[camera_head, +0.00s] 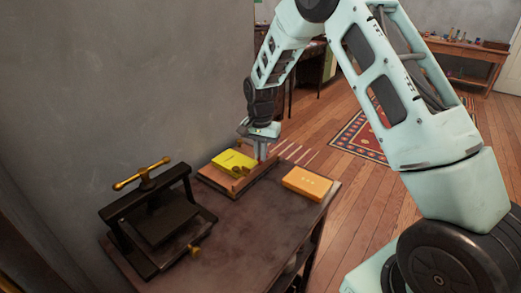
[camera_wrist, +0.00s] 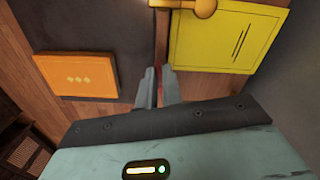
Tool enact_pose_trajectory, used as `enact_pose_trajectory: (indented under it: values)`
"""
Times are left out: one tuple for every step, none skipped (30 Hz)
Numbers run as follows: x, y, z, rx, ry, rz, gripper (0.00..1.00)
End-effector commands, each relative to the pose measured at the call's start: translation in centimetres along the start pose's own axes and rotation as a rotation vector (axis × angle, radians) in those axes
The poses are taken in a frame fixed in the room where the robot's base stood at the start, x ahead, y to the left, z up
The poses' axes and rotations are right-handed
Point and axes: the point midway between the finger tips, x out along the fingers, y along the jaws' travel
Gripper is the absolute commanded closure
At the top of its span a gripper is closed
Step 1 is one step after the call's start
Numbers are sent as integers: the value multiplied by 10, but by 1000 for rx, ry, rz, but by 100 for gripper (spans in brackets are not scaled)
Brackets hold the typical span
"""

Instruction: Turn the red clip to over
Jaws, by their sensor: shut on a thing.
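My gripper (camera_head: 261,150) points down at the right edge of a wooden tray (camera_head: 213,176) that bears a yellow book (camera_head: 232,161). In the wrist view, my gripper (camera_wrist: 159,88) has its two grey fingers close together, with a narrow strip of dark red, likely the red clip (camera_wrist: 159,71), between them. The fingers are shut on it. Most of the clip is hidden by the fingers, so its turn cannot be told. In the wrist view, the yellow book (camera_wrist: 222,40) lies just right of the fingers, with a brass knob (camera_wrist: 200,7) at its top edge.
An orange box (camera_head: 307,183) lies on the dark table (camera_head: 245,230), right of the tray. A black press (camera_head: 158,220) with a brass handle stands at the left by the grey wall. The table's front middle is clear. A patterned rug (camera_head: 362,135) lies on the floor beyond.

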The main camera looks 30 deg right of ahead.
Motion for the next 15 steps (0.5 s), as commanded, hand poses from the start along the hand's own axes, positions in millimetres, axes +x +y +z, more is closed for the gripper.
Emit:
enact_pose_trajectory:
  values:
    - [-3,0,0,-42,-1,0,100]
    - [-3,0,0,-71,-1,0,100]
    - [-3,0,0,-110,0,0,100]
    - [-3,0,0,-138,0,0,100]
    - [-3,0,0,-166,0,0,100]
    - [-3,0,0,-204,-1,0,100]
    - [-3,0,0,-232,-1,0,100]
    - [-3,1,0,-260,-1,0,100]
    - [-3,0,0,-298,-1,0,100]
    - [-3,0,0,-328,-1,0,100]
    - [-3,0,0,-357,-1,0,100]
    - [-3,0,0,-396,0,0,100]
    - [-3,0,0,-424,0,-1,100]
    - [-3,0,0,-452,0,-1,100]
    - [-3,0,0,-490,0,-1,100]
